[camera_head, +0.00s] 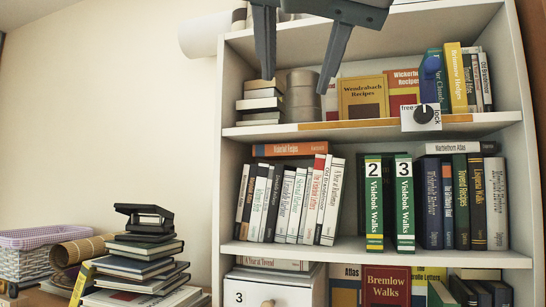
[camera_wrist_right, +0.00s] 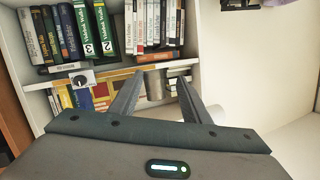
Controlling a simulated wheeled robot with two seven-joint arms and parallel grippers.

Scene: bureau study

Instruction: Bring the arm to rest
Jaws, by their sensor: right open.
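My right gripper (camera_head: 296,82) hangs in from the top of the head view, in front of the upper part of the bookcase. Its two grey fingers are spread apart with nothing between them. In the right wrist view the same gripper (camera_wrist_right: 159,80) shows its open fingers pointing toward the shelves, which appear upside down there. My left gripper is in neither view.
The white bookcase (camera_head: 228,130) holds rows of books, including two green-and-white Vislebok Walks volumes (camera_head: 374,205). A dial on a free/lock plate (camera_head: 423,115) sits on the upper shelf edge. A book stack (camera_head: 140,265) and a basket (camera_head: 40,240) stand lower left.

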